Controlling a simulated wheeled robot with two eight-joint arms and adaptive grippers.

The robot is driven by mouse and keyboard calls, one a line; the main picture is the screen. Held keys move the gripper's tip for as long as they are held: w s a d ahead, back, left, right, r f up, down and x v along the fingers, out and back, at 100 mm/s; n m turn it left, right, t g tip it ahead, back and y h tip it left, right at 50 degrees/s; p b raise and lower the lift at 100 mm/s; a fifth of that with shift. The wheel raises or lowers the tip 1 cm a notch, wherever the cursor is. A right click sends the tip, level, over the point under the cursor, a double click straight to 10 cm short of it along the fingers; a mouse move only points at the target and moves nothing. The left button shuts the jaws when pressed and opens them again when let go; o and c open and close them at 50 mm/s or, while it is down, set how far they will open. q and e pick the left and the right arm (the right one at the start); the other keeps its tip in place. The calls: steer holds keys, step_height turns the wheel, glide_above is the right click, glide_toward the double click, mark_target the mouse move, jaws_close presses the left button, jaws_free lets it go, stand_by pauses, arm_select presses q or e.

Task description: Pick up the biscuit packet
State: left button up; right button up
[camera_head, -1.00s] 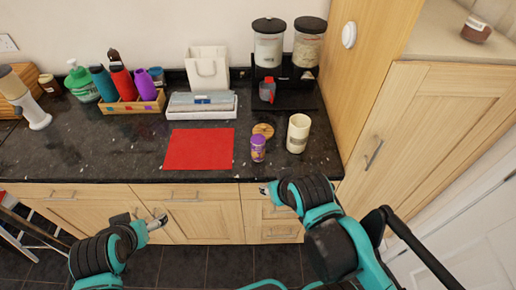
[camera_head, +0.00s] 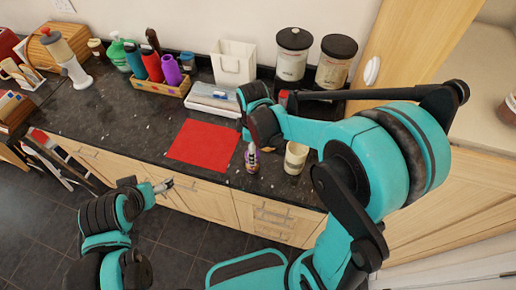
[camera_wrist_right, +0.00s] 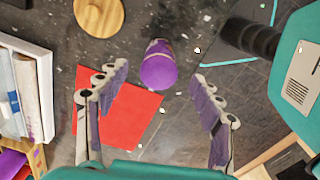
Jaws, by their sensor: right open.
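The biscuit packet (camera_head: 252,158) is a small upright purple cylinder near the counter's front edge, right of the red mat. In the right wrist view its purple top (camera_wrist_right: 158,70) lies between the fingertips, with gaps on both sides. My right gripper (camera_wrist_right: 161,74) is open and empty, pointing down over the packet. In the head view my right arm hides most of that gripper. My left gripper (camera_head: 163,186) hangs in front of the counter, away from the packet, too small to tell its opening.
A red mat (camera_head: 204,146) lies left of the packet; a cream cup (camera_head: 295,158) stands close on its right. A round wooden lid (camera_wrist_right: 99,14) lies nearby. Lidded jars (camera_head: 292,58), a white holder (camera_head: 233,62) and a bottle crate (camera_head: 160,87) line the back.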

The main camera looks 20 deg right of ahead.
steer(key=shift+w+a+f, duration=0.1)
steer(key=shift+a+f, duration=0.05)
steer(key=shift+f, duration=0.05)
steer(key=shift+a+f+n, duration=0.15)
steer(key=shift+f+n, duration=0.15)
step_height(320, 180, down, 7)
steer(key=shift+f+b, duration=0.1)
steer(key=shift+b, duration=0.95)
steer(key=c, duration=1.4)
steer(key=shift+o, duration=0.2)
